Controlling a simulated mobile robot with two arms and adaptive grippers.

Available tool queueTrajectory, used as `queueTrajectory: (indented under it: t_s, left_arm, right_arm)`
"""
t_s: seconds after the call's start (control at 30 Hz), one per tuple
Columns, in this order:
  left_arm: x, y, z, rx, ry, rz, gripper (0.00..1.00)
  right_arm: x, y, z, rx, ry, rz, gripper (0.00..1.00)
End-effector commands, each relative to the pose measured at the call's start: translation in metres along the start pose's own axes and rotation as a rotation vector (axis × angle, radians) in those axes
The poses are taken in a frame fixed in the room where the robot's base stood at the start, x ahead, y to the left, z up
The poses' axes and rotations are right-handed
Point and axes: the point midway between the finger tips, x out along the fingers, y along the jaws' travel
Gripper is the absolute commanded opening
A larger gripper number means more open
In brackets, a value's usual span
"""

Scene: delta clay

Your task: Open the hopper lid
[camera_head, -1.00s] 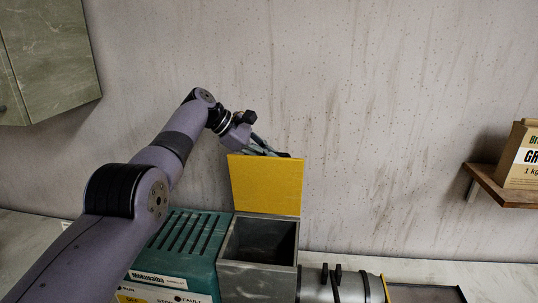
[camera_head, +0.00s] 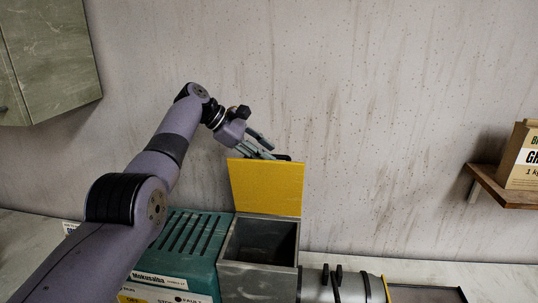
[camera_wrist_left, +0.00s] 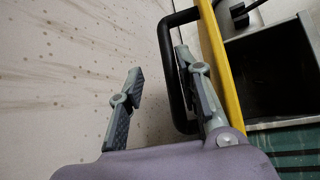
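The hopper lid (camera_head: 267,187) is a yellow panel standing upright at the back edge of the grey hopper (camera_head: 258,282), whose square mouth is uncovered. In the left wrist view the lid (camera_wrist_left: 219,62) appears edge-on, with a black bar handle (camera_wrist_left: 166,70) on its wall-facing side. My left gripper (camera_head: 266,148) is at the lid's top edge, partly behind it. In the wrist view its fingers (camera_wrist_left: 158,63) are spread apart. One finger overlaps the gap between handle and lid; the other is on the wall side of the handle. Contact cannot be told. My right gripper is not in view.
A teal machine housing (camera_head: 190,237) with slots stands left of the hopper. A metal barrel (camera_head: 315,285) with black clamps is at its right. The stained wall (camera_head: 400,110) is close behind. A shelf (camera_head: 500,188) holds a paper bag (camera_head: 522,158) at right.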

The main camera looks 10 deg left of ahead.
Motion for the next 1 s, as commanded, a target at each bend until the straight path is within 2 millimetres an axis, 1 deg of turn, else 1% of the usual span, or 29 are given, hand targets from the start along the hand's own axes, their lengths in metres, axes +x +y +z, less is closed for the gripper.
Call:
queueTrajectory:
  t_s: [0.07,0.1,0.2,0.3,0.4,0.5,0.63,1.0]
  left_arm:
    - [-0.011,0.0,-0.001,0.0,0.002,0.004,0.31]
    - [-0.022,0.001,-0.001,0.001,0.003,0.007,0.31]
    - [-0.047,0.0,-0.001,0.0,0.004,0.006,0.31]
    - [-0.067,0.0,-0.001,-0.001,0.003,0.005,0.31]
    - [-0.083,0.0,-0.001,-0.001,0.003,0.002,0.31]
    - [-0.093,-0.001,-0.001,-0.002,0.003,0.002,0.31]
    - [-0.099,-0.001,-0.001,-0.002,0.002,0.0,0.31]
    - [-0.099,-0.001,-0.001,-0.002,0.002,0.0,0.31]
  right_arm:
    - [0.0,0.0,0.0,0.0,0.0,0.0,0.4]
    - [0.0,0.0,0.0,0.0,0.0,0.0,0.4]
    - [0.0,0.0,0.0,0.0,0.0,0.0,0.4]
    - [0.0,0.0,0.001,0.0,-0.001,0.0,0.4]
    - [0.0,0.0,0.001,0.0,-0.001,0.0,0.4]
    - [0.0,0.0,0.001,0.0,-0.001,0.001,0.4]
    - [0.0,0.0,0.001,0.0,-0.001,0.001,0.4]
    - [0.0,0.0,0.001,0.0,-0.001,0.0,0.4]
